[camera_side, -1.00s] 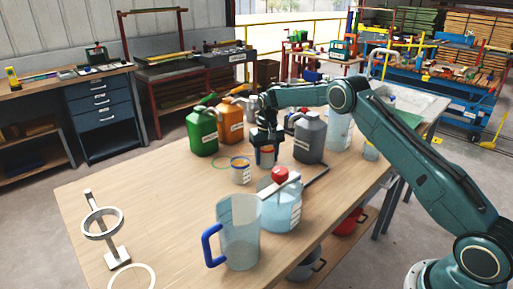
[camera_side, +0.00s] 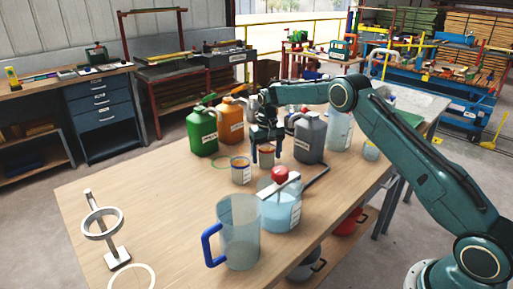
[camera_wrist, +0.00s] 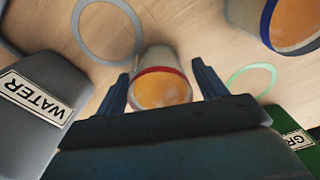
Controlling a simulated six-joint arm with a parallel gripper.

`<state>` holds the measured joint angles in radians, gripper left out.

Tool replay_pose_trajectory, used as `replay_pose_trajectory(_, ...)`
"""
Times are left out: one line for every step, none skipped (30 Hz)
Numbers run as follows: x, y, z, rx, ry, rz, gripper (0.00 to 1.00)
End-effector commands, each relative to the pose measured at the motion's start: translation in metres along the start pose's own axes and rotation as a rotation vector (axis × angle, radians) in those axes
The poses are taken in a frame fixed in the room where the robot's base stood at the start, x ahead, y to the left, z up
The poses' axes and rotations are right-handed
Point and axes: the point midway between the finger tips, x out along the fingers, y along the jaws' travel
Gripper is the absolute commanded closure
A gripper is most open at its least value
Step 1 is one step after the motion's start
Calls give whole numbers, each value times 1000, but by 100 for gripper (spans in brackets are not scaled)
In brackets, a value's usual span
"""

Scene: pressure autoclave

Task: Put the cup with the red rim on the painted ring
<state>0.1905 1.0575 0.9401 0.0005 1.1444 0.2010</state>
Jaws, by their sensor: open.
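The cup with the red rim (camera_wrist: 160,72) holds orange contents and stands between the open fingers of my gripper (camera_wrist: 160,90) in the wrist view, with a gap on each side. In the side view the cup (camera_side: 266,158) is partly hidden by my gripper (camera_side: 266,157). A green ring (camera_wrist: 251,79) lies on the table to the right in the wrist view; it also shows in the side view (camera_side: 220,165). A grey ring (camera_wrist: 107,31) shows at the upper left of the wrist view. A white ring (camera_side: 132,278) lies at the table's near left in the side view.
A blue-rimmed cup (camera_side: 240,175) stands close by. Green (camera_side: 202,133), orange (camera_side: 231,122) and grey (camera_side: 309,139) jugs stand around my gripper. A pot with a red knob (camera_side: 279,207), a clear pitcher (camera_side: 239,235) and a ring stand (camera_side: 103,225) are nearer. The table's left is mostly clear.

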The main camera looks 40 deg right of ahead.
Motion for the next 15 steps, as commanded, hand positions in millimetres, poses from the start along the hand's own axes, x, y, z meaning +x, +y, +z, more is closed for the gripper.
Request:
replay_pose_trajectory(-6, 0, -1, 0, 3, -1, 29)
replay_pose_trajectory(-10, 0, -1, 0, 4, -1, 29)
replay_pose_trajectory(-15, 0, 0, 0, 4, -1, 29)
replay_pose_trajectory(-19, 0, 0, 0, 3, -1, 29)
replay_pose_trajectory(-24, 0, -1, 0, 4, -1, 29)
replay_pose_trajectory(-30, 0, -1, 0, 5, -1, 29)
replay_pose_trajectory(-35, 0, -1, 0, 5, -1, 29)
replay_pose_trajectory(-40, 0, -1, 0, 5, -1, 29)
replay_pose_trajectory(-46, 0, -1, 0, 4, -1, 29)
replay_pose_trajectory(-51, 0, -1, 0, 4, -1, 29)
replay_pose_trajectory(-57, 0, -1, 0, 5, -1, 29)
replay_pose_trajectory(-64, 0, -1, 0, 5, -1, 29)
replay_pose_trajectory(-68, 0, -1, 0, 5, -1, 29)
replay_pose_trajectory(-73, 0, -1, 0, 5, -1, 29)
replay_pose_trajectory(-79, 0, -1, 0, 5, -1, 29)
